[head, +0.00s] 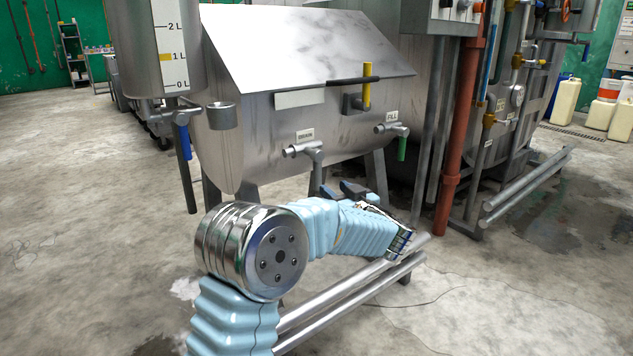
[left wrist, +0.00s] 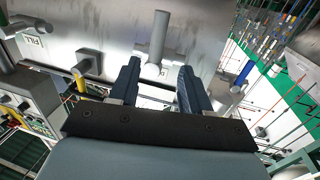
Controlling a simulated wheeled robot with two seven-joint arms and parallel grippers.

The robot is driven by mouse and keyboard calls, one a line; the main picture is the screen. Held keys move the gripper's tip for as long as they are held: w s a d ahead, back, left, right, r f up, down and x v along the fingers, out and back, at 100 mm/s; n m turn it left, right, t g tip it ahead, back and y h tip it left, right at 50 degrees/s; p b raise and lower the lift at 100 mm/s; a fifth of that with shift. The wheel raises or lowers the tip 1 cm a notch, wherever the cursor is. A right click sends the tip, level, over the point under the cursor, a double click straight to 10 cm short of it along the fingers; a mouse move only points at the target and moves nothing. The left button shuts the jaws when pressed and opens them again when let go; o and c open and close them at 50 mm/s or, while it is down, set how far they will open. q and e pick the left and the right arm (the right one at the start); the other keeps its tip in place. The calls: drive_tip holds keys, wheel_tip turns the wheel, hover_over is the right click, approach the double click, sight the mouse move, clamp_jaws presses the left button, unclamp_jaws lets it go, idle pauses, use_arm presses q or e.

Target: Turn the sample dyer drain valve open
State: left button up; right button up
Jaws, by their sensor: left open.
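The sample dyer (head: 340,95) is a large brushed-metal drum with a sloped lid. Its drain valve (head: 303,150) juts from the drum's lower front under a DRAIN label, with a grey stem or handle hanging down towards my left gripper (head: 338,189). My left gripper is open, just below and in front of the valve; the handle's lower end is hidden there. In the left wrist view the grey valve part (left wrist: 158,38) shows between and beyond my open fingers (left wrist: 160,85). I cannot tell whether they touch it. My right gripper is out of view.
The fill valve (head: 402,143) with a green handle sits right of the drain. A yellow handle (head: 367,86) is above. A measuring tank (head: 165,50) with a blue-handled valve stands left. Metal floor rails (head: 350,290) run below my arm; a red-brown pipe (head: 458,140) stands right.

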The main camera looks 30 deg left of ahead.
sight(319, 175)
use_arm(q)
drive_tip(key=b+x, duration=0.1)
drive_tip(key=x, duration=1)
drive_tip(key=shift+w, duration=0.35)
clamp_jaws()
